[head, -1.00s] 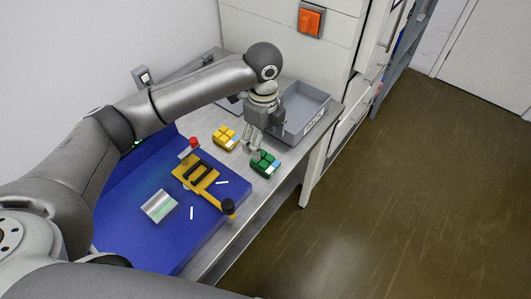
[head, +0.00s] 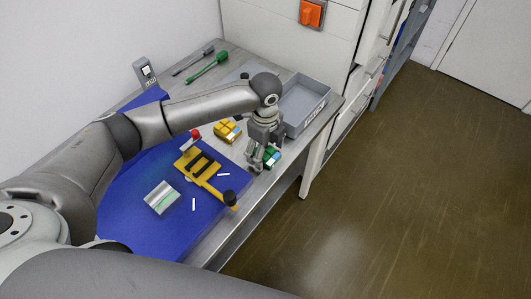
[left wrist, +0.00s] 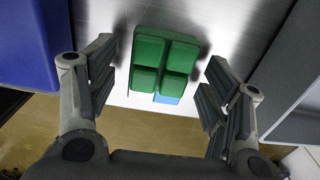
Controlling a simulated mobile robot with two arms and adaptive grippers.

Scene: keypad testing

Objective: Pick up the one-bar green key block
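The green key block (head: 272,155) lies on the metal bench near its front edge, partly hidden by my left gripper (head: 263,160) in the head view. In the left wrist view the green block (left wrist: 165,62) shows several raised keys and a blue strip at its near edge. Its bar marking is too small to tell. My left gripper is open, with one finger on each side of the block and a visible gap on both sides. My right gripper is not in view.
A yellow key block (head: 227,131) lies left of the green one. A grey tray (head: 305,103) stands close on the right. A blue panel (head: 150,225) carries a yellow clamp fixture (head: 203,175) and a silver plate (head: 161,197). A green-handled tool (head: 207,68) lies behind.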

